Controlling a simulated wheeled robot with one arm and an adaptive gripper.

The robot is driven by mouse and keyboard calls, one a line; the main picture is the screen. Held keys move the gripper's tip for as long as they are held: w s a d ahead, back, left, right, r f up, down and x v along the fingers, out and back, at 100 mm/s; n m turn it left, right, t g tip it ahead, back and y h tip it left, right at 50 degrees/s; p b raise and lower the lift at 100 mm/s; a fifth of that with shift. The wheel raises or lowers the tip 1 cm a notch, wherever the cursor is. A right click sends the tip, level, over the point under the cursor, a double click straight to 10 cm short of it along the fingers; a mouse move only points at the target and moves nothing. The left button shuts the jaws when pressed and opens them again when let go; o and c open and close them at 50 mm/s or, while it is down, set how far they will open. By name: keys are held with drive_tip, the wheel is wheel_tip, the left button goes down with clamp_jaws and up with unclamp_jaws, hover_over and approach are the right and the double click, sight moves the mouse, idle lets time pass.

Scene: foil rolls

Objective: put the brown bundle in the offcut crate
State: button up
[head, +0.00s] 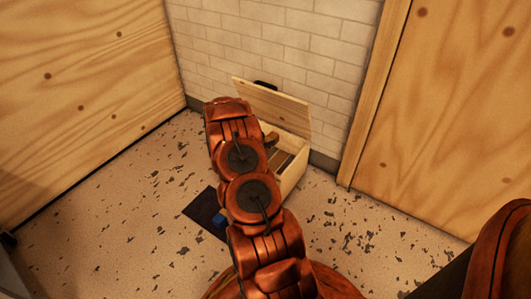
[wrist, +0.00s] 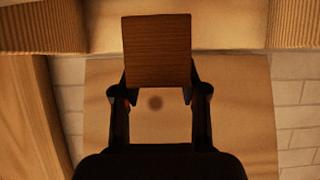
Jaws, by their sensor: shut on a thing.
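The brown bundle (wrist: 157,50) is a wood-grained block between the two fingers of my gripper (wrist: 158,92) in the wrist view. The fingers are shut on its sides. In the head view, a wooden crate (head: 293,176) stands by the brick wall with its lid (head: 272,106) raised; I take it for the offcut crate. My arm hides its left part and my gripper. A small brown piece (head: 271,139) shows beside my arm over the crate; I cannot tell whether it is the bundle.
Brown ridged pieces show at the top left (wrist: 40,27) and top right (wrist: 297,24) of the wrist view. A dark mat (head: 201,208) with something blue (head: 220,220) lies on the speckled floor. Wooden panels stand left (head: 80,90) and right (head: 450,110). Floor right of the crate is clear.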

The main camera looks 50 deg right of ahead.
wheel_tip(320, 180, down, 4)
drive_tip(key=shift+f+b, duration=0.25)
drive_tip(key=shift+b, duration=0.6)
drive_tip(key=shift+r, duration=0.1)
drive_tip(key=shift+f+p, duration=0.4)
drive_tip(key=shift+f, duration=0.15)
drive_tip(key=o, duration=1.2)
